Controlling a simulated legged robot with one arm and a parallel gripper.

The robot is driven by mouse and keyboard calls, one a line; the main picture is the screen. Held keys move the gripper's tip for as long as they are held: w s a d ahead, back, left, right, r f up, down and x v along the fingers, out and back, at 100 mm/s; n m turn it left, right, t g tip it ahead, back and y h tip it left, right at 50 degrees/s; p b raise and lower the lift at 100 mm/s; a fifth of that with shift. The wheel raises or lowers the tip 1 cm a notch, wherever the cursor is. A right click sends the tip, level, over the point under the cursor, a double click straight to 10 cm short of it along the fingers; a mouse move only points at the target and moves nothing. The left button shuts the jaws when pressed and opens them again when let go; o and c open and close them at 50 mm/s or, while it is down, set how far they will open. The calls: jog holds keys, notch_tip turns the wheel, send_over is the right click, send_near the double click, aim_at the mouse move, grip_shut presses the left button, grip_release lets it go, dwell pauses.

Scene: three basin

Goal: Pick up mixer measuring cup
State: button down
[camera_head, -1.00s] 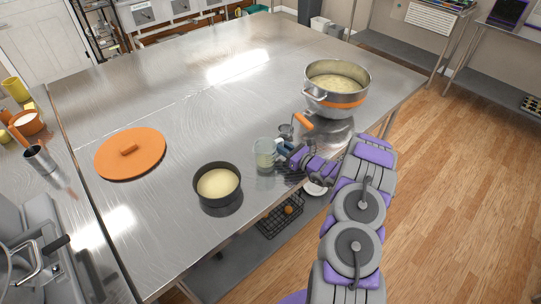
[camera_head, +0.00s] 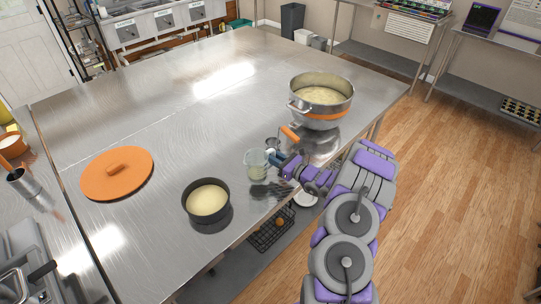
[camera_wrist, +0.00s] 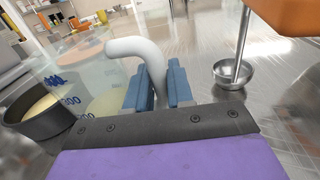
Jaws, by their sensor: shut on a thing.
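The mixer measuring cup (camera_head: 256,166) is clear, with blue markings and pale contents. It is upright near the front edge of the steel table, between the small cake pan and the large pot. My gripper (camera_head: 275,158) is at its right side. In the wrist view, the cup (camera_wrist: 98,72) is at left and its curved whitish handle (camera_wrist: 130,47) reaches between my blue fingers. My gripper (camera_wrist: 160,88) is shut on that handle. The cup's base is hidden in the wrist view, and I cannot tell whether it touches the table.
A dark round pan (camera_head: 207,217) of pale batter stands at the cup's front left. A steel pot (camera_head: 322,112) stands behind, at right. An orange-handled ladle (camera_wrist: 235,72) is close to my gripper's right. An orange lid (camera_head: 117,174) lies at left. The table's far middle is clear.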

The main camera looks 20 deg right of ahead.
jog(key=s+r+p, duration=0.1)
jog(key=s, duration=1.2)
jog(key=shift+s+d+r, duration=0.15)
jog(key=shift+s+d, duration=0.05)
jog(key=shift+s, duration=0.05)
dwell(0.4)
jog(key=c, duration=1.6)
grip_release()
grip_shut()
jog(key=shift+a, duration=0.1)
